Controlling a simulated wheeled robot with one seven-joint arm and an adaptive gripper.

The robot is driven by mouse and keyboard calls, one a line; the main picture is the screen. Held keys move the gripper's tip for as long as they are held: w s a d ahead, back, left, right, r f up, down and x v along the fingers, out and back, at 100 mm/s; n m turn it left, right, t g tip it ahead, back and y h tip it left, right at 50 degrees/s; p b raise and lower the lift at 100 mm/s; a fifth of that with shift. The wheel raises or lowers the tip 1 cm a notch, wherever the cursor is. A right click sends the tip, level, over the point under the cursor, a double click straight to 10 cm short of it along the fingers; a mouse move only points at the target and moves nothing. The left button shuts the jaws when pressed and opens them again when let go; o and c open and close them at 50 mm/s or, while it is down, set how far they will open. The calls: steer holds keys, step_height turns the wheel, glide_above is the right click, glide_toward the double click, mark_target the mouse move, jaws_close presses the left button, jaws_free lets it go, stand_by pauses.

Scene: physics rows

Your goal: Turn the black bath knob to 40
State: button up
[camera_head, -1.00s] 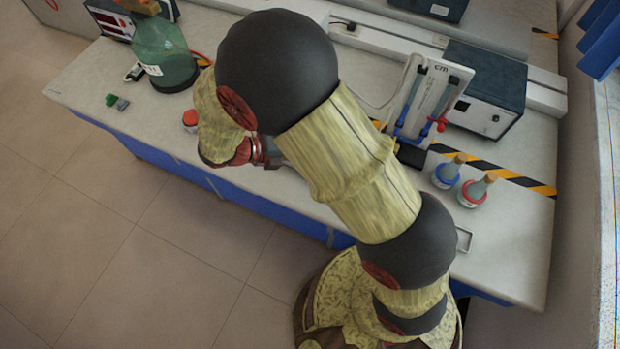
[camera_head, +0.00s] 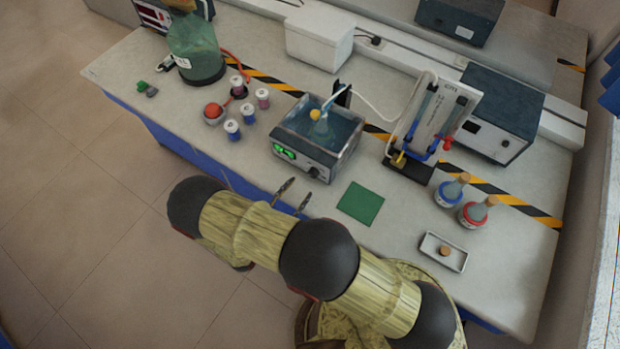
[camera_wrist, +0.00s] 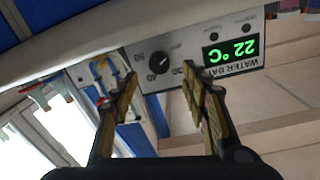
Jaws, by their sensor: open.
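The water bath (camera_head: 318,138) stands on the bench, a grey box with a green-lit display. Its black knob (camera_head: 313,172) is on the front panel, right of the display. In the wrist view the panel appears upside down; the knob (camera_wrist: 158,63) shows between my fingers, with a pale mark pointing to the upper right. The display (camera_wrist: 231,50) reads 22 °C. Scale numbers surround the knob, partly too small or hidden to read surely. My gripper (camera_head: 295,196) is open and empty in front of the knob, apart from it; its fingers also flank it in the wrist view (camera_wrist: 160,80).
A flask with a yellow part (camera_head: 319,128) sits in the bath. A green mat (camera_head: 361,203) lies to its right, and several small jars (camera_head: 248,113) stand to its left. A tube stand (camera_head: 425,125) and a small tray (camera_head: 444,251) are further right.

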mark_target(311, 175)
steer(key=shift+x, duration=3.2)
steer(key=shift+c, duration=1.1)
steer(key=c, duration=0.9)
steer(key=shift+c, duration=0.2)
